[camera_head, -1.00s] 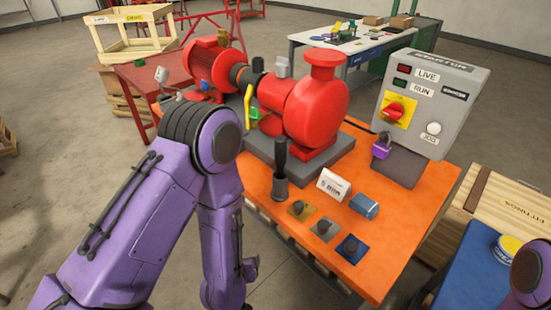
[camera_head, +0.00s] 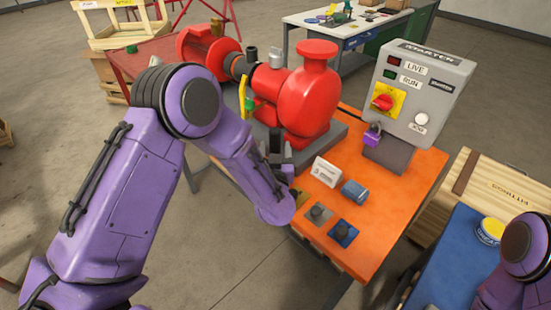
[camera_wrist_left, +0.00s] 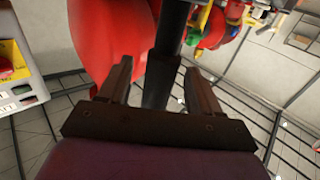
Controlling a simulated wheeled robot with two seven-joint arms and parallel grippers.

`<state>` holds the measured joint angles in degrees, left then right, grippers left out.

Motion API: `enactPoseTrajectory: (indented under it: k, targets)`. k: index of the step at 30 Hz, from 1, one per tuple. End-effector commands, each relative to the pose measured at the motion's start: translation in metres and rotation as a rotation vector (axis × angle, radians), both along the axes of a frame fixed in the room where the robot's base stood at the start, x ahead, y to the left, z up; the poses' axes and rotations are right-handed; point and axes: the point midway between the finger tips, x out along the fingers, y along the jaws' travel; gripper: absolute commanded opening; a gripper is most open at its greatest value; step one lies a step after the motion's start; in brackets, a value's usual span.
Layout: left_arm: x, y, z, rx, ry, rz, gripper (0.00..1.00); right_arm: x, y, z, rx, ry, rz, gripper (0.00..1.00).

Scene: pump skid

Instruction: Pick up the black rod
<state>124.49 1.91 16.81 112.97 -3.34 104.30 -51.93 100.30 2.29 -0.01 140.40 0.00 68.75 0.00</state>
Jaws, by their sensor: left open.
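The black rod shows in the left wrist view (camera_wrist_left: 160,88) as a dark upright cylinder between the two fingers of my left gripper (camera_wrist_left: 160,82). The fingers are open, one on each side of it, with gaps visible. In the head view my left gripper (camera_head: 276,155) is at the rod's place on the orange bench (camera_head: 395,205), beside the red pump. My forearm and gripper hide the rod's holder and most of the rod there. My right gripper is out of view; only a piece of my right arm shows at the lower right.
The red pump (camera_head: 308,100) stands close behind my left gripper. A grey starter box (camera_head: 418,95) stands at the bench's right. The bench's right front is clear.

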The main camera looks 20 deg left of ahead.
Motion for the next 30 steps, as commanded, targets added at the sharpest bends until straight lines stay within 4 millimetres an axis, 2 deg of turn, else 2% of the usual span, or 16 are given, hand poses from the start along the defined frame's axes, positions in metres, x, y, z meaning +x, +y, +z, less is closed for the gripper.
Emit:
enactPoseTrajectory:
  k: [3, 9, 11, 15, 16, 26, 30]
  targets:
    - [0.011, 0.005, 0.001, 0.000, 0.000, 0.002, 0.64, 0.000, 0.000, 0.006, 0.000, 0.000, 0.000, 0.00]
    - [0.013, 0.005, -0.001, 0.001, 0.000, 0.000, 0.64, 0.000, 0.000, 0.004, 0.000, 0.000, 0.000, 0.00]
    - [0.012, 0.005, -0.001, 0.001, 0.000, 0.000, 0.48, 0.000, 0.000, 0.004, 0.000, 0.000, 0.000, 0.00]
    - [0.012, 0.005, -0.001, 0.000, 0.000, -0.001, 0.02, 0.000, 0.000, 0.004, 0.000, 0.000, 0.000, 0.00]
    - [0.012, 0.005, -0.001, 0.000, 0.000, -0.001, 0.00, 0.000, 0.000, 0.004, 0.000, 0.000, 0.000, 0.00]
    - [0.013, 0.005, 0.002, 0.000, -0.002, 0.000, 0.00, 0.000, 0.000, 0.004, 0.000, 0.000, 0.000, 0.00]
    - [0.013, 0.005, 0.014, 0.000, -0.004, 0.000, 0.00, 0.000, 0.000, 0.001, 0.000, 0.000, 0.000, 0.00]
